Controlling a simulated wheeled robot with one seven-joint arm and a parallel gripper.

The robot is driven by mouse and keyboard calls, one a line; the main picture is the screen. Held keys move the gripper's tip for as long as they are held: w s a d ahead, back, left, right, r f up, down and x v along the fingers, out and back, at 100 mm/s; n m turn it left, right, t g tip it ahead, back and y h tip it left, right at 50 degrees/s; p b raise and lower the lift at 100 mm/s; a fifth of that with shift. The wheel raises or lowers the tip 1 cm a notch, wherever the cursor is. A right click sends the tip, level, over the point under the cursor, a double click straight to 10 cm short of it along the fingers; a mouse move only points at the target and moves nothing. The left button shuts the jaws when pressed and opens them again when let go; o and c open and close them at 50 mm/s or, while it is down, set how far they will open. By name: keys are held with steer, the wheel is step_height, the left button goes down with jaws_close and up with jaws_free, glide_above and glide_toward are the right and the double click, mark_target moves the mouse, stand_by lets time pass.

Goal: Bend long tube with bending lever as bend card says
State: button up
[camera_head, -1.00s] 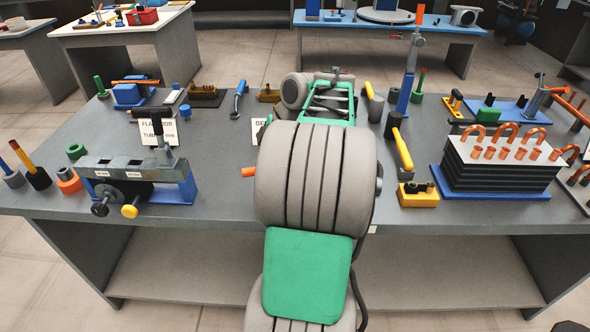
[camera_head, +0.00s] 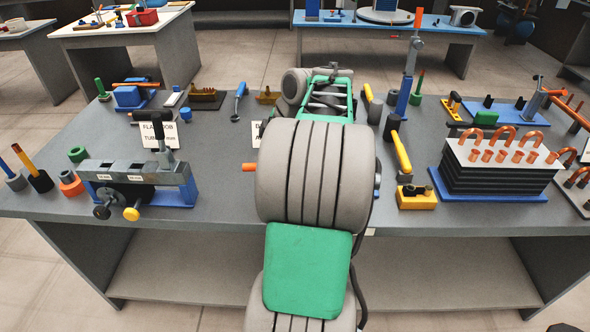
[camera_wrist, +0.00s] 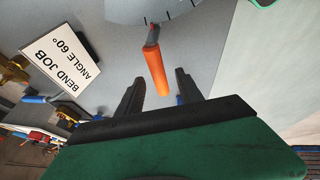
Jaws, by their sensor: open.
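The bend card (camera_wrist: 70,62) reads "BEND JOB ANGLE 60°" at upper left in the wrist view; in the head view only its left edge (camera_head: 256,132) shows beside my arm. An orange grip on a dark bar (camera_wrist: 156,70), which looks like the bending lever, points toward my gripper (camera_wrist: 160,77). My gripper is open, with one finger on each side of the grip's near end; contact cannot be told. A grey disc with tick marks (camera_wrist: 150,10) lies beyond it. In the head view my arm hides the gripper. An orange end (camera_head: 249,167) sticks out left of my arm; I cannot tell whether it is the long tube.
The flaring tool (camera_head: 140,180) stands at left on the grey bench (camera_head: 225,195), with a flare card (camera_head: 159,136) behind it. A yellow-handled tool (camera_head: 402,152), a blue upright stand (camera_head: 404,97) and a black block with copper bends (camera_head: 495,182) stand to the right.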

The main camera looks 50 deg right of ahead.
steer(key=shift+p+v, duration=1.6)
steer(key=shift+v, duration=0.95)
